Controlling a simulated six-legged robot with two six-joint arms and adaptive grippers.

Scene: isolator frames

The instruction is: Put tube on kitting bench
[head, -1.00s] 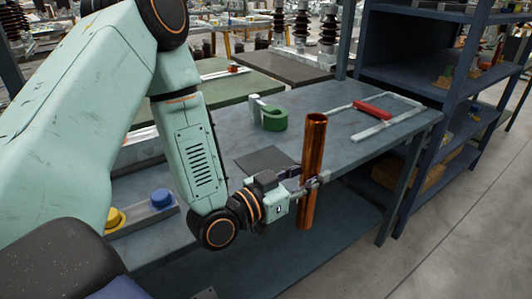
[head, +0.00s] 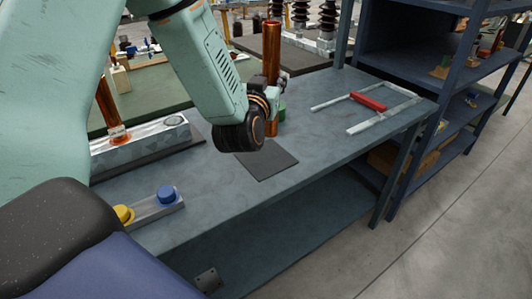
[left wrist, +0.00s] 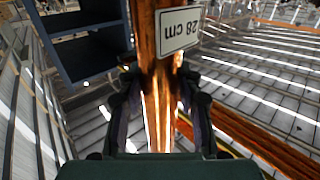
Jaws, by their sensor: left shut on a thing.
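The copper tube (head: 271,55) stands upright in my left gripper (head: 282,80), over the back part of the grey-blue bench (head: 215,185). My wrist partly hides the jaws and the tube's lower part, so I cannot tell whether its lower end touches the bench. In the left wrist view my left gripper (left wrist: 160,112) is shut around the tube (left wrist: 146,40). A white label reading "28 cm" (left wrist: 180,28) shows upside down beside the tube there. My right gripper is not in view.
A dark mat (head: 267,160) lies on the bench. A red-handled metal frame (head: 368,101) lies right. A second copper tube (head: 107,103) stands at a block at left. A button block (head: 157,207) sits at the front left.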

